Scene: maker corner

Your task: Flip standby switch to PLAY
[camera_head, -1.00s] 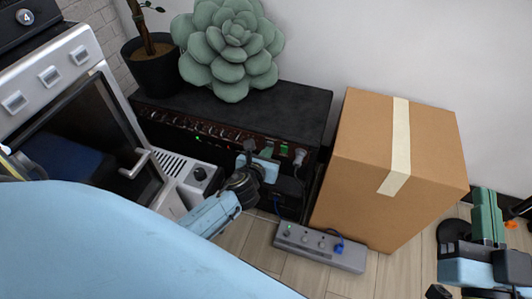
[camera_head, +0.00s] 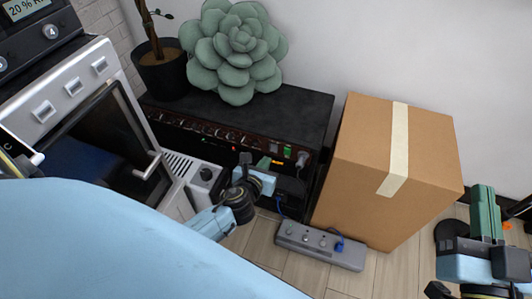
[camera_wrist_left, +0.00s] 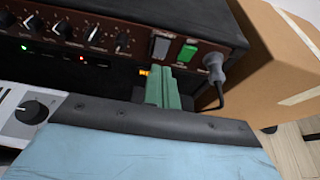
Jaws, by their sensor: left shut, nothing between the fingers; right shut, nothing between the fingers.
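The black amplifier (camera_head: 240,112) stands against the wall, with its knob panel facing me. At the panel's right end are a dark rocker switch (camera_wrist_left: 160,46) and a green-lit switch (camera_wrist_left: 188,52), which also shows in the head view (camera_head: 287,150). Their labels are too small to read, so I cannot tell which is standby. An orange light (camera_wrist_left: 144,72) glows below the dark switch. My left gripper (camera_head: 264,163) is shut and empty, its green fingers (camera_wrist_left: 163,82) just below the dark switch; contact cannot be told. My right gripper (camera_head: 484,212) is shut and empty at far right.
A plug with a black cable (camera_wrist_left: 215,70) sits right of the switches. A cardboard box (camera_head: 385,170) stands close right of the amplifier. A grey pedal board (camera_head: 320,245) lies on the floor in front. A succulent (camera_head: 235,50) sits on top.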

